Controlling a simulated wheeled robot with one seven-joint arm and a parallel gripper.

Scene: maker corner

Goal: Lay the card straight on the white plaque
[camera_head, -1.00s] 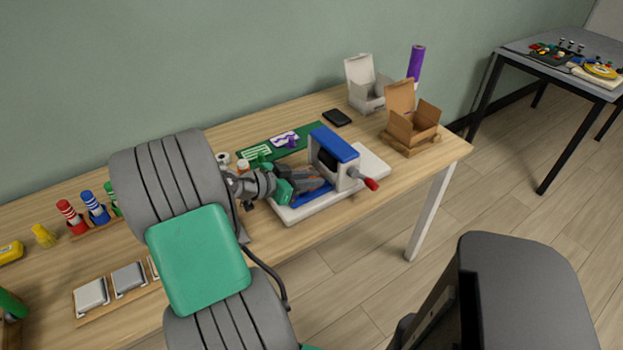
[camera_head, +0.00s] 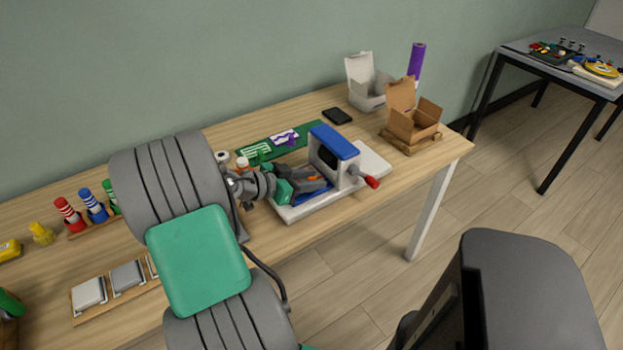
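My gripper (camera_head: 318,182) reaches from the left into the opening of a press with a blue top (camera_head: 335,142), a grey frame and a red-tipped handle. It is low over the press's blue bed (camera_head: 312,196). A small orange patch shows at the fingers; I cannot tell whether it is part of the gripper or something held. The fingertips are partly hidden by the frame, so their opening is unclear. I cannot make out a card or a white plaque for certain. The press stands on a white base (camera_head: 372,160).
Behind the press lies a green mat (camera_head: 310,132) with white and purple pieces. A dark flat item (camera_head: 337,116), an open white box (camera_head: 366,95) and an open cardboard box (camera_head: 408,128) stand to the right. Striped bottles (camera_head: 95,207) and grey-white blocks (camera_head: 88,293) are at left.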

